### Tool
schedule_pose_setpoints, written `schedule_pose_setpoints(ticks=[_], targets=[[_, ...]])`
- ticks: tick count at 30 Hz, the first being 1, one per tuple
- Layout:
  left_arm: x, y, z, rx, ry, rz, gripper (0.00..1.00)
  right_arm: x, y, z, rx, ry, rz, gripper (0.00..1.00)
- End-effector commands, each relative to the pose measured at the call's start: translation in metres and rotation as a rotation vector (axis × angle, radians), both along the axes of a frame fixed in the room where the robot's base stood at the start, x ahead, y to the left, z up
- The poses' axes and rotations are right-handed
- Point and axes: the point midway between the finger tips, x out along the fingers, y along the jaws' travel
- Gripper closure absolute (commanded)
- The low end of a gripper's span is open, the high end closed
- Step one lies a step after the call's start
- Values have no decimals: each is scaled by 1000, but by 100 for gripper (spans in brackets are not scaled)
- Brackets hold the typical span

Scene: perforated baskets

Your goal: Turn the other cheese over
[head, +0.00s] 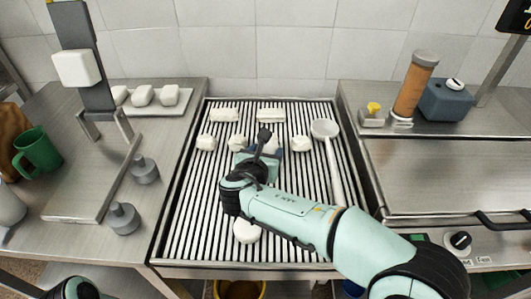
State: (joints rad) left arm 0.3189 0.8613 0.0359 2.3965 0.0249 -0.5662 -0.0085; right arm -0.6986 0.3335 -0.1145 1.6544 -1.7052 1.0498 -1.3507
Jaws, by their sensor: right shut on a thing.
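Several white cheese pieces lie on the ribbed grill (190,220). Two are in the back row, a left one (224,114) and a right one (271,115). In the row in front are a far-left cheese (206,142), one left of my gripper (236,142) and one to its right (301,143). Another cheese (247,231) lies near the front, partly behind my arm. My right gripper (266,146) is over the middle of the grill, shut on a white cheese (272,143) that is mostly hidden. My left gripper is out of view.
A white ladle-like tool (325,128) lies along the grill's right side. A tray with white pieces (172,110) stands at the back left. A green mug (38,150) and grey weights (124,218) are on the left counter. The grill's front left is clear.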

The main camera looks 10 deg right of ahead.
Motion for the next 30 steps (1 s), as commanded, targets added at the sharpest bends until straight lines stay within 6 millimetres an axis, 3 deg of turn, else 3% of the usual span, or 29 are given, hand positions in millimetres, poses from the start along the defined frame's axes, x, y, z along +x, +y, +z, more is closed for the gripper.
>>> schedule_pose_setpoints(ticks=[28,29,30], targets=[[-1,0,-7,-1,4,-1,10,0,0,-14,-1,0,0,76],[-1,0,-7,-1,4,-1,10,0,0,-14,-1,0,0,30],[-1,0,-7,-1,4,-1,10,0,0,-14,0,0,0,17]])
